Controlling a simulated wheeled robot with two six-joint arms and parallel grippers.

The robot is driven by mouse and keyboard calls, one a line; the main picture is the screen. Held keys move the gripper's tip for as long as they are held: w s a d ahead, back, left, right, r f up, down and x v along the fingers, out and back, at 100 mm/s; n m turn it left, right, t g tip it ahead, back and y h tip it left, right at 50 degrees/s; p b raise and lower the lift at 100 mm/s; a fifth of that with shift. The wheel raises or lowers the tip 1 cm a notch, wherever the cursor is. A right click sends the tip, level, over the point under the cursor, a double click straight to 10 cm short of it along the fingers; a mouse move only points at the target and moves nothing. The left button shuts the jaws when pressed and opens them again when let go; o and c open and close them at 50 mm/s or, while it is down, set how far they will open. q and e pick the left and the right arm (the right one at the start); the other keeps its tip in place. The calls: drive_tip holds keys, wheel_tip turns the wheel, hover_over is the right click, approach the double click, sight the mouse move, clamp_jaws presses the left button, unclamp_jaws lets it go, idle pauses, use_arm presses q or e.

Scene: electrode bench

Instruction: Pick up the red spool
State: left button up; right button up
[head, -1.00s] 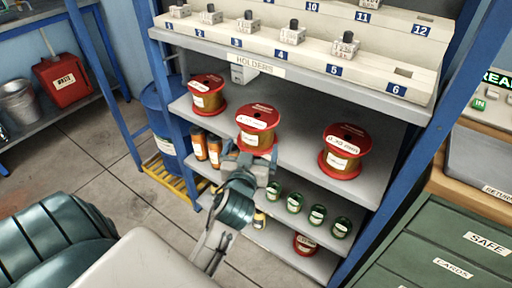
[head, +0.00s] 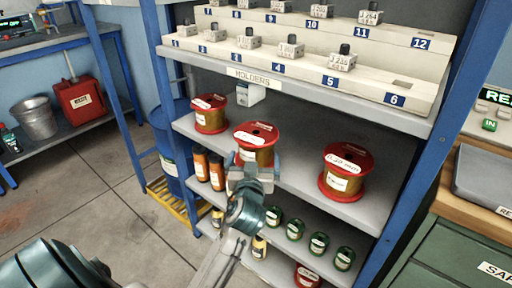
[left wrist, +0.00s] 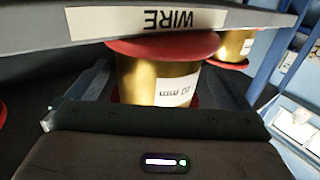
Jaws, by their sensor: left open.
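Three spools of copper-coloured wire with red flanges stand on the upper open shelf: a left spool (head: 210,114), a middle spool (head: 257,134) and a right spool (head: 344,173). My left gripper (head: 253,166) is open at the front of the middle spool and hides its lower part in the head view. In the left wrist view, a red-flanged spool (left wrist: 160,80) with a white label stands between the spread fingers (left wrist: 162,88). I cannot tell whether the fingers touch it. My right gripper is not in view.
A shelf edge with a WIRE label (left wrist: 146,20) runs close to the gripper. The holder rack (head: 300,66) stands above the spools. Orange bottles (head: 209,171) and green jars (head: 295,230) stand lower down. A blue post (head: 408,170) bounds the shelves at right.

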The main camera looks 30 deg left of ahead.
use_arm(q)
drive_tip(key=x, duration=0.4)
drive_tip(key=shift+w+a, duration=0.15)
drive_tip(key=shift+w, duration=0.2)
drive_tip(key=shift+f, duration=0.1)
drive_tip(key=c, duration=1.8)
drive_tip(key=shift+r, duration=0.3)
